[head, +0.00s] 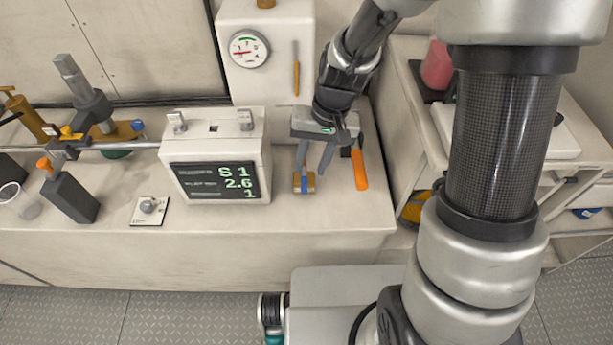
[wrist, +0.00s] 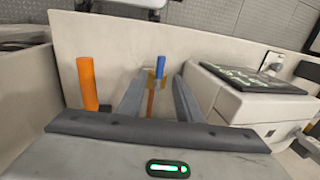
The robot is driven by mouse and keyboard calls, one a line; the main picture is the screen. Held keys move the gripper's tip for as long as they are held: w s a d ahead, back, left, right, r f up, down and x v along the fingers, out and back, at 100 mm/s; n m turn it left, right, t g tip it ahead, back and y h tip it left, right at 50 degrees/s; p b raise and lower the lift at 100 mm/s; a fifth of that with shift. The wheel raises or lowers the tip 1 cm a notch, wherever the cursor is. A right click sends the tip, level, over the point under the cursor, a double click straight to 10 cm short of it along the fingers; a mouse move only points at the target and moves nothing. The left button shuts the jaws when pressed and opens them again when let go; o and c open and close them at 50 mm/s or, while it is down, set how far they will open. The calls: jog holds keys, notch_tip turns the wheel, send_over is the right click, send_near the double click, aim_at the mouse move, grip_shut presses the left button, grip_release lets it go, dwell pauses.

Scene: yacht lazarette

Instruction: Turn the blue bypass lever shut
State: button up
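In the wrist view the blue lever (wrist: 161,66) stands up beyond the brass body (wrist: 153,83), with a copper-coloured pipe (wrist: 150,103) on the near side. My gripper (head: 313,168) points down over the valve, close to it. Its two fingers are apart, and the wrist view shows the valve in the gap between them. I cannot tell whether a finger touches the lever. The fingers partly hide the valve in the head view.
An orange handle (head: 360,170) stands close to the right of my gripper. A white display box (head: 215,140) stands to the left. A gauge panel (head: 265,82) is behind. A smaller blue handle (head: 138,125) is on the pipework at far left.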

aim_at(305, 182)
jog(key=f, duration=0.2)
jog(key=a+f, duration=0.1)
jog(key=f, duration=0.2)
jog(key=shift+f+b, duration=0.3)
jog(key=shift+f, duration=0.05)
jog(key=shift+a, duration=0.1)
grip_shut()
